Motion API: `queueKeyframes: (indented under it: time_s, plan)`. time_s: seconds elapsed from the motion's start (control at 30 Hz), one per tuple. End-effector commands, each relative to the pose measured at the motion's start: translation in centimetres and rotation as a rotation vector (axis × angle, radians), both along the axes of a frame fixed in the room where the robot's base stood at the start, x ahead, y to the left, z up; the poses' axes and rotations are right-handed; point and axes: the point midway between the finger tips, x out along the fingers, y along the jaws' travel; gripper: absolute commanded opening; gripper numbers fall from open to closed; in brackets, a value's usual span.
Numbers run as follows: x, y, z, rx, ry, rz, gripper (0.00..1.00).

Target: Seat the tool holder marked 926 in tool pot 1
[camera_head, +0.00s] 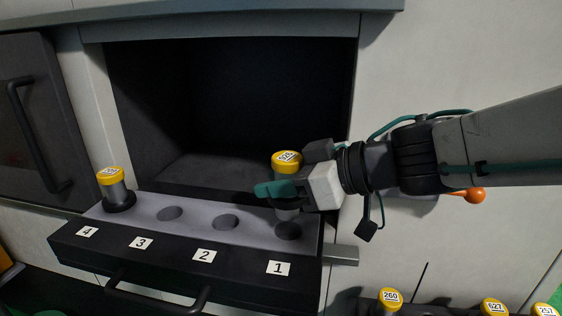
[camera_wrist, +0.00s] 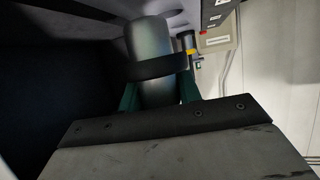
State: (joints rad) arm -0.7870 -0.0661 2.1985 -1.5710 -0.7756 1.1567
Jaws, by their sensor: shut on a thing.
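The tool holder with a yellow cap (camera_head: 287,160) is upright in my gripper (camera_head: 284,189), whose green fingers are shut around its body. Its cap label looks like 926, though it is small. It is above tool pot 1 (camera_head: 288,231), the dark round hole behind the label 1; whether its lower end enters the hole is hard to tell. In the wrist view the grey holder body with a dark band (camera_wrist: 158,68) stands between the green fingers (camera_wrist: 160,95).
The pulled-out drawer (camera_head: 190,262) also has empty pots 2 (camera_head: 226,222) and 3 (camera_head: 170,213). Another yellow-capped holder (camera_head: 113,188) stands in pot 4. Several holders (camera_head: 390,297) stand at lower right. A dark cavity (camera_head: 230,110) opens behind the drawer. An orange knob (camera_head: 475,195) is below my arm.

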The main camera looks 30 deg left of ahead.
Motion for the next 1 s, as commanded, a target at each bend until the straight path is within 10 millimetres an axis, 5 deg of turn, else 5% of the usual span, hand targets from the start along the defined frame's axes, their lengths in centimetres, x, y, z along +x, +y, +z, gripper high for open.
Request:
queueKeyframes:
  time_s: [0.43,1.0]
  plan:
    - [0.1,-0.1,-4.4,0.001,0.001,-0.003,0.0]
    - [0.1,-0.1,-5.1,0.002,-0.001,-0.003,0.0]
